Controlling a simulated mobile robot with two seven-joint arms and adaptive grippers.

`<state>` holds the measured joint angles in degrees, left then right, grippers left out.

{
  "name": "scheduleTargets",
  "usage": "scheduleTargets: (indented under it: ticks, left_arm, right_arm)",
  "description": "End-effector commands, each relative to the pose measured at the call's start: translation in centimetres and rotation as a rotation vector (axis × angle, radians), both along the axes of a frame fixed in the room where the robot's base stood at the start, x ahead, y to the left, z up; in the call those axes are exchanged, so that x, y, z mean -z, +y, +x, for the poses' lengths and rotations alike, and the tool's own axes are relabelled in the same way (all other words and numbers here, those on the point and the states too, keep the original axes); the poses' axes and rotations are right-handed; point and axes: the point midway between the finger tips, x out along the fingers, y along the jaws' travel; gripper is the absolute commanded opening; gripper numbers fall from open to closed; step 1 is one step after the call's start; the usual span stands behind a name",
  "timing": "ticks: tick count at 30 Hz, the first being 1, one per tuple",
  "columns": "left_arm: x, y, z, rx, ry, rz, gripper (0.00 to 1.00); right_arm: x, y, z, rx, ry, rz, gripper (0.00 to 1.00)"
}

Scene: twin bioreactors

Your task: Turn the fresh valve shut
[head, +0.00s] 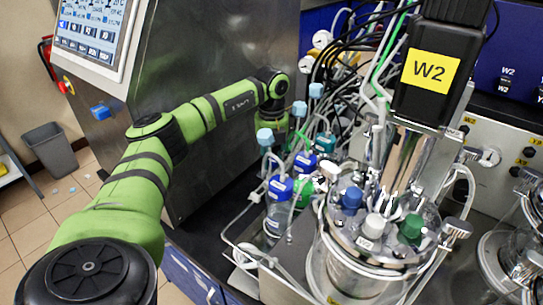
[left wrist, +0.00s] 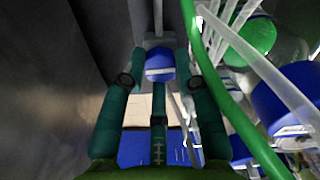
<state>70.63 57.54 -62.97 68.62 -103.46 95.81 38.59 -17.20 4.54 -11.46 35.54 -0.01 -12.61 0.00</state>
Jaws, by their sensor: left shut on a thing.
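My left gripper (left wrist: 160,60) is shut on a small blue knob (left wrist: 160,66) with a pale band. One finger lies on each side of it in the left wrist view. The knob sits at the end of a pale grey stem or pipe (left wrist: 158,18). No label on it can be read, so I cannot confirm that it is the fresh valve or tell its angle. In the head view my left arm reaches to the steel cabinet's corner, and the wrist (head: 275,88) bends down behind the bottles. The fingertips are hidden there. My right gripper is not in view.
Blue-capped bottles (head: 280,188) and loose tubes crowd close to the left hand. A green tube (left wrist: 222,110) passes right beside the fingers. The W2 reactor (head: 430,70) stands to the right. A steel cabinet (head: 205,70) with a screen (head: 92,30) stands behind the arm.

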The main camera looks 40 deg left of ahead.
Motion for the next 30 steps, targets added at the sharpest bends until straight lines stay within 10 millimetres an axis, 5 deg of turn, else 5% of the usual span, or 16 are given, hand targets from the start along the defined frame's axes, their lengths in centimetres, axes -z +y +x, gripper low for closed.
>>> scheduleTargets:
  ticks: [19,20,21,30]
  left_arm:
    - [0.18,-0.14,-0.07,0.049,0.005,-0.002,0.0]
    - [0.18,-0.14,-0.07,0.049,0.005,-0.002,0.39]
    - [0.17,-0.14,-0.07,0.049,0.005,-0.002,0.54]
    - [0.06,-0.05,-0.03,0.047,0.002,-0.001,0.54]
  right_arm:
    - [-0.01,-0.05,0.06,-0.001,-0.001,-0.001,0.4]
    - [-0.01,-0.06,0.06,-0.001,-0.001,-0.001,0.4]
    - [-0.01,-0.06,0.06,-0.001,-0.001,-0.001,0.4]
    - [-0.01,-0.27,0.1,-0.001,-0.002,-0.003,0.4]
